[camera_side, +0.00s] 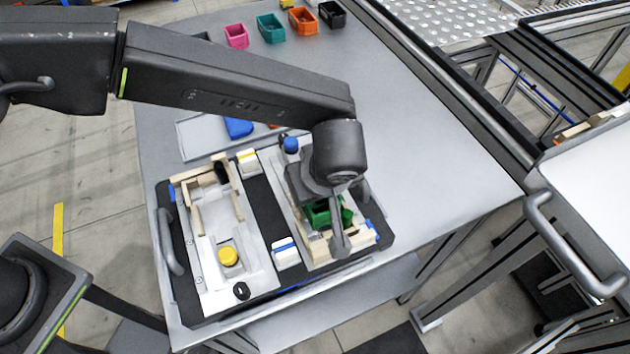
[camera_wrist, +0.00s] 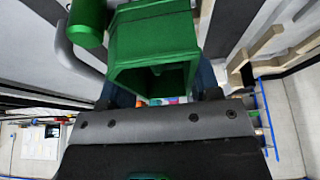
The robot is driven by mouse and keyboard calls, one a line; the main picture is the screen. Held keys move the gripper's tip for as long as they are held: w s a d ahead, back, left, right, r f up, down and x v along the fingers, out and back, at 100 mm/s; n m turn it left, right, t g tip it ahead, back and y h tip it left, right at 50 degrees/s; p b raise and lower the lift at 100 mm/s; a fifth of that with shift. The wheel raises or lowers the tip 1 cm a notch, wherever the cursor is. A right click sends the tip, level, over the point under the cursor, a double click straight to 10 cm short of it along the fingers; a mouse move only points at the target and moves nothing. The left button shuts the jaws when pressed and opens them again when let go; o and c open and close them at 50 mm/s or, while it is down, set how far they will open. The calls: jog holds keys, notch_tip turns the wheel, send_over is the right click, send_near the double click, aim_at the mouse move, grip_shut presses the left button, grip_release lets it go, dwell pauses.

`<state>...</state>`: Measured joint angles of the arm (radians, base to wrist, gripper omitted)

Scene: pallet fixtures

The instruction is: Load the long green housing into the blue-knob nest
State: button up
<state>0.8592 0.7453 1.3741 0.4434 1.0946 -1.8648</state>
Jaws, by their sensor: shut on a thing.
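The green housing (camera_side: 321,216) is in my gripper (camera_side: 328,208), low over the front part of the blue-knob nest (camera_side: 318,253) on the right of the pallet. The blue knob (camera_side: 290,145) shows at that nest's far end. In the wrist view the housing (camera_wrist: 153,45) is a hollow green box with a round green boss, held between the fingers of my gripper (camera_wrist: 160,88). The wrist and a finger hide part of the housing and nest in the side view. I cannot tell whether the housing touches the nest floor.
A second nest with a yellow knob (camera_side: 228,256) and wooden blocks lies on the left of the dark pallet (camera_side: 257,215). A grey tray (camera_side: 196,137) with a blue part (camera_side: 238,128) lies behind. Several coloured bins stand at the back. The table's right side is clear.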

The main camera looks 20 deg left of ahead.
jog(key=shift+f, duration=0.6)
jog(key=o, duration=1.1)
jog(key=shift+c, duration=0.2)
jog(key=v, duration=1.3)
jog(key=shift+r, duration=0.4)
jog(key=shift+s+d, duration=0.1)
